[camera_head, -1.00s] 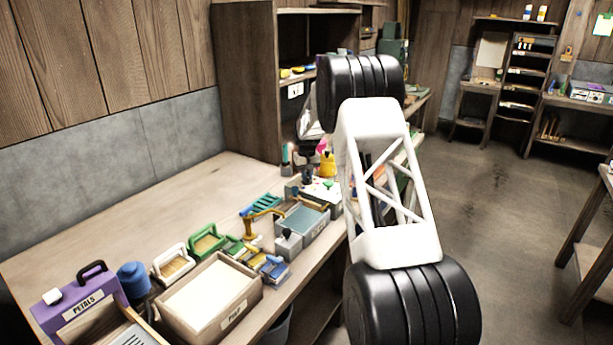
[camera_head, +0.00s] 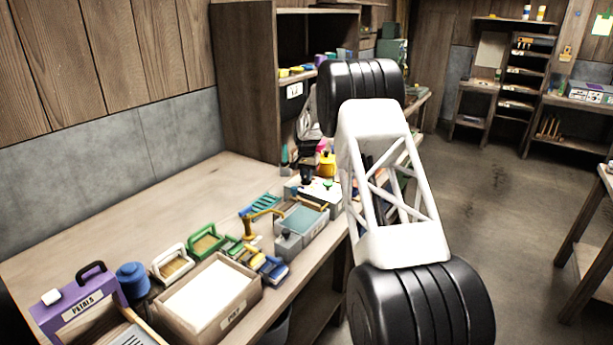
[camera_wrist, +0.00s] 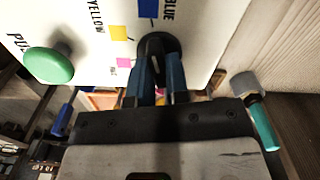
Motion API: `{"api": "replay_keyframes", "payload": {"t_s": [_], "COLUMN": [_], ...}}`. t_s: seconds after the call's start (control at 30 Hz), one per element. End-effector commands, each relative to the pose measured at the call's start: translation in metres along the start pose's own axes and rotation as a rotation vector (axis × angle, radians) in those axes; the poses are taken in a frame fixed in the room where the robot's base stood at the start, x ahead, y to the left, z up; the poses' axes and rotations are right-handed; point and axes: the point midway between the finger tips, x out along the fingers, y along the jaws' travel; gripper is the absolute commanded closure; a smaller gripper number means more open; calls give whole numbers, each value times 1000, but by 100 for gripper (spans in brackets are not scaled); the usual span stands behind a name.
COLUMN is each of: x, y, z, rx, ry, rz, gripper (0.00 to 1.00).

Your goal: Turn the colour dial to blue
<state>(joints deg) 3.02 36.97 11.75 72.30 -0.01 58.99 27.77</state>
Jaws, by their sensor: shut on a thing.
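The colour dial (camera_wrist: 157,43) is a black knob on a white panel (camera_wrist: 85,50), near the top of the wrist view. Blue (camera_wrist: 148,8), yellow (camera_wrist: 118,33) and pink (camera_wrist: 123,62) squares lie around it; the words BLUE and YELLOW are readable. My gripper (camera_wrist: 158,75) is shut on the dial, its two dark blue fingers on either side of the knob. The fingers and the viewing angle partly hide the knob, and I cannot tell which colour it points to.
A green button (camera_wrist: 48,66) stands out from the panel to the left of the dial. A teal-handled tool (camera_wrist: 262,125) is close on the right. The teal-topped box (camera_head: 302,222) and pulp tray (camera_head: 240,297) stand nearer on the bench (camera_head: 150,215). Bench space at left is clear.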

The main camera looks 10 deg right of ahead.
Motion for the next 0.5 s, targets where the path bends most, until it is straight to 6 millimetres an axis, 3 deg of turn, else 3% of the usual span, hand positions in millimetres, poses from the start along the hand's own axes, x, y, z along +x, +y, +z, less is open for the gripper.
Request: {"api": "replay_keyframes", "payload": {"t_s": [0.3, 0.33, 0.5], "x": [-2, -2, -1], "y": [0, 0, 0], "z": [-1, -1, 0], "rx": [2, 2, 2], "ry": [2, 2, 2], "rz": [-2, -1, -1], "gripper": [100, 83, 60]}}
